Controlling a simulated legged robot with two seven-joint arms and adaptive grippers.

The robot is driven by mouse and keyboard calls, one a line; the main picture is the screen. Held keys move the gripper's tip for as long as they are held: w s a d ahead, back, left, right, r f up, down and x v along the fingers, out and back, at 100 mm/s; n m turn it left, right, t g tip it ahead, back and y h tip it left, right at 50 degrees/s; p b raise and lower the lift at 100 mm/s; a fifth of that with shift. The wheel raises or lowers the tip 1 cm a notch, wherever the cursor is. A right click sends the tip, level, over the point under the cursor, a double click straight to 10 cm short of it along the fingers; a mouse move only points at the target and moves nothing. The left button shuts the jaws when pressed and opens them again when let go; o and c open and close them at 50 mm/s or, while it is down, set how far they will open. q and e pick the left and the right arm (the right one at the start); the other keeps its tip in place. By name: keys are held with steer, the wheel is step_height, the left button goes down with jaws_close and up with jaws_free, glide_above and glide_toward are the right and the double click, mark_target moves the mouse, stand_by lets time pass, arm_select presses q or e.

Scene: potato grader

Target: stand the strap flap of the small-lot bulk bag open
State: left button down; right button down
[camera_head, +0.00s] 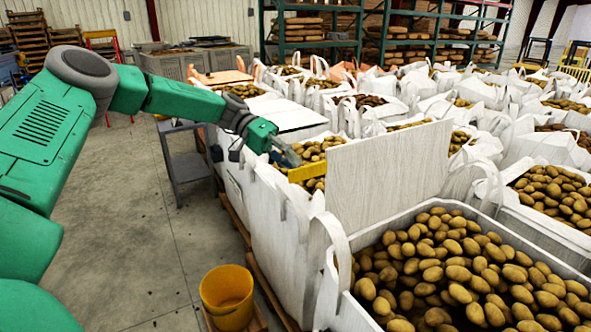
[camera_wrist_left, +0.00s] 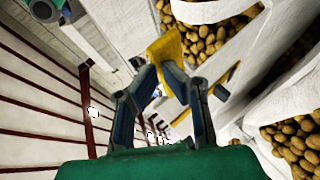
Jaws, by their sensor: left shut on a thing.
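A pale flap panel (camera_head: 390,172) stands up, slightly tilted, at the back edge of the nearest potato bag (camera_head: 345,310) in the head view. A yellow tab (camera_head: 308,172) sits at the flap's left side, and I cannot tell how it joins the panel. My left gripper (camera_head: 287,157) comes in from the left and is shut on this tab. In the left wrist view the fingers (camera_wrist_left: 160,82) close in by the yellow tab (camera_wrist_left: 168,48); the exact contact is unclear. My right gripper is not in view.
A yellow bucket (camera_head: 227,296) stands left of the nearest bag. A grey cart (camera_head: 188,165) stands left of the bag row. White bags full of potatoes crowd the right and back. Green shelving (camera_head: 395,35) stands behind. The concrete floor (camera_head: 140,235) at left is mostly free.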

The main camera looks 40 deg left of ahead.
arm_select(q)
steer(key=f, duration=0.2)
steer(key=s+a+f, duration=0.1)
steer(key=shift+f+g, duration=0.15)
steer(key=shift+g, duration=0.15)
steer(key=c, duration=1.3)
jaws_free()
steer(key=shift+w+f, duration=0.1)
steer(key=shift+w, duration=0.15)
steer(key=shift+o, duration=0.7)
steer(key=shift+w+a+f, duration=0.1)
steer(key=shift+w+f, duration=0.1)
steer(key=shift+w, duration=0.05)
steer(key=shift+a+r, duration=0.1)
steer(key=shift+a, duration=0.05)
steer(key=shift+s+d+r, duration=0.1)
steer(key=shift+d, duration=0.1)
steer(key=shift+a, duration=0.1)
